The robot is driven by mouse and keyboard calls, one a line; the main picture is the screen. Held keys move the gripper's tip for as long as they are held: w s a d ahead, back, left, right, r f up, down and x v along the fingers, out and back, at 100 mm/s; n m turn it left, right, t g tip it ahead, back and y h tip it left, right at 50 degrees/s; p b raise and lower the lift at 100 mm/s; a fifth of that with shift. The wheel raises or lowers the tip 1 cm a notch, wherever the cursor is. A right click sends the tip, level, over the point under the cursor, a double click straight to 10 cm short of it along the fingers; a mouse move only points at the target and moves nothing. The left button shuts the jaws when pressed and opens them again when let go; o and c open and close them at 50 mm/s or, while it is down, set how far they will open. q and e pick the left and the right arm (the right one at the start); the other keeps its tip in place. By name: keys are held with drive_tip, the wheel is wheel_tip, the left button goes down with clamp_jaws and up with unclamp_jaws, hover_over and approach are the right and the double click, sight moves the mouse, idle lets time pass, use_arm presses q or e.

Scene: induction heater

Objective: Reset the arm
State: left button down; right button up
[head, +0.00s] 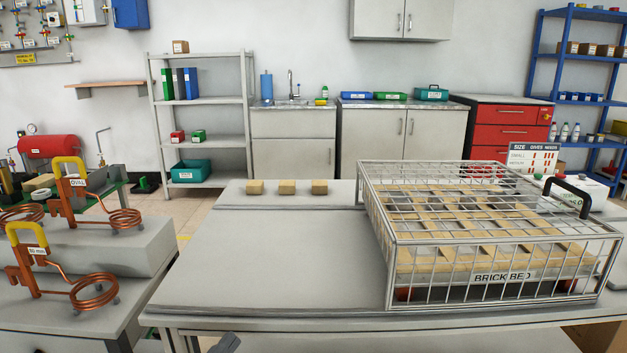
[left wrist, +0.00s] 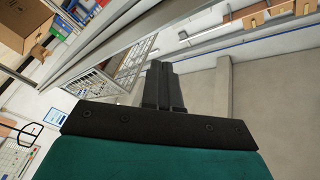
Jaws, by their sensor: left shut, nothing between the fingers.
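My left gripper (left wrist: 163,85) is shut and empty in the left wrist view, its dark fingers together. In the head view only a small grey tip of my left gripper (head: 226,343) shows at the bottom edge, below the front edge of the grey table (head: 260,265). It touches nothing that I can see. The rest of my left arm is hidden below the head view. My right gripper is in neither view.
A wire cage (head: 500,225) over the brick bed covers the table's right half. Several tan blocks (head: 287,187) stand at the back. Copper coils (head: 85,290) with yellow handles rest on the left bench. The table's left half is clear.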

use_arm(q)
drive_tip(key=s+a+f+n+g+y, duration=0.1)
drive_tip(key=s+f+n+g+y, duration=0.2)
drive_tip(key=s+f+n, duration=0.4)
drive_tip(key=s+a+f+n+g+y, duration=0.1)
drive_tip(key=s+f+n+g+y, duration=0.2)
drive_tip(key=f, duration=0.7)
drive_tip(key=s+a+r+n+p, duration=0.1)
drive_tip(key=s+a+r+p, duration=0.1)
drive_tip(key=r+p, duration=0.8)
drive_tip(key=s+p, duration=0.1)
drive_tip(key=p, duration=0.4)
drive_tip(key=shift+s+a+r+n+g, duration=0.2)
drive_tip(key=shift+s+n+g, duration=0.1)
drive_tip(key=shift+s+g, duration=0.1)
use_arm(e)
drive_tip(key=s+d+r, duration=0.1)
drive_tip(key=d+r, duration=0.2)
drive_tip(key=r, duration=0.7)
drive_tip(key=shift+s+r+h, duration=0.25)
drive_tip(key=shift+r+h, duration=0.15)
